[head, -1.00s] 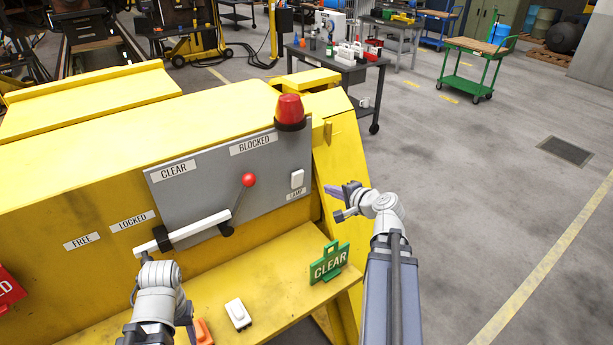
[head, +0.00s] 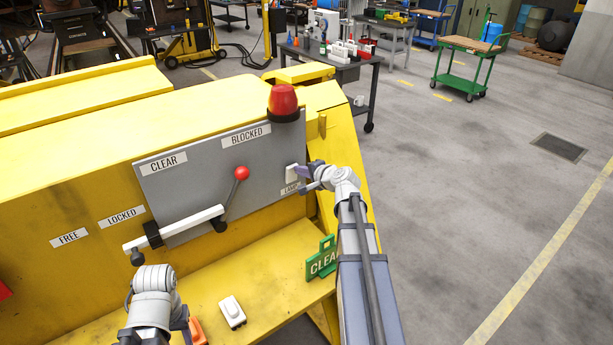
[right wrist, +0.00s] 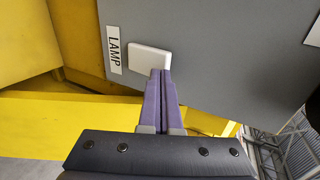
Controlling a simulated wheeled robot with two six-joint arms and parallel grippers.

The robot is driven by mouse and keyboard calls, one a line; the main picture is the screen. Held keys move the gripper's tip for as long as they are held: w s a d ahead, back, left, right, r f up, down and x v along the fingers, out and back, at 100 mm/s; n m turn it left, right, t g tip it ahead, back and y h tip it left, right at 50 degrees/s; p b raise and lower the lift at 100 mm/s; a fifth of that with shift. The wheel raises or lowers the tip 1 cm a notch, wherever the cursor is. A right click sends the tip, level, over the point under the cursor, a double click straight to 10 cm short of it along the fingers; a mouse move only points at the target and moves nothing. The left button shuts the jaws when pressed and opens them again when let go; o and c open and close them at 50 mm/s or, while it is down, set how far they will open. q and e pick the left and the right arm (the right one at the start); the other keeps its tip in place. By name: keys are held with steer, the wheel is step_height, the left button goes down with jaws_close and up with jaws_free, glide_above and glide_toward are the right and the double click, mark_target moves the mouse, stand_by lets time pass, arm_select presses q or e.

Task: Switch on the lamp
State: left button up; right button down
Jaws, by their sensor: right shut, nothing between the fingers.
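The lamp is a red dome (head: 283,99) on a dark base at the top right of the grey panel (head: 190,185); I see no clear glow from it. Its white switch (head: 292,173) is on the panel above the LAMP label (head: 291,189). My right gripper (head: 303,176) is at the switch. In the right wrist view the shut, empty fingertips (right wrist: 160,74) overlap the lower right edge of the switch (right wrist: 150,59); I cannot tell whether they touch. My left gripper (head: 181,322) is low at the front, mostly hidden by its own arm.
A red-knobbed lever (head: 241,173) and a white bar handle (head: 180,228) stand out from the panel left of the switch. Open floor lies to the right.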

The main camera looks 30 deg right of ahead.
steer(key=shift+w, duration=0.15)
steer(key=p, duration=0.1)
steer(key=w+r+g+p, duration=0.1)
steer(key=p, duration=0.1)
steer(key=shift+w+a+r, duration=0.1)
steer(key=shift+w+r, duration=0.1)
steer(key=shift+r, duration=0.05)
steer(key=shift+f, duration=0.45)
steer(key=shift+r+p, duration=0.85)
steer(key=shift+p, duration=0.05)
steer(key=shift+s, duration=0.15)
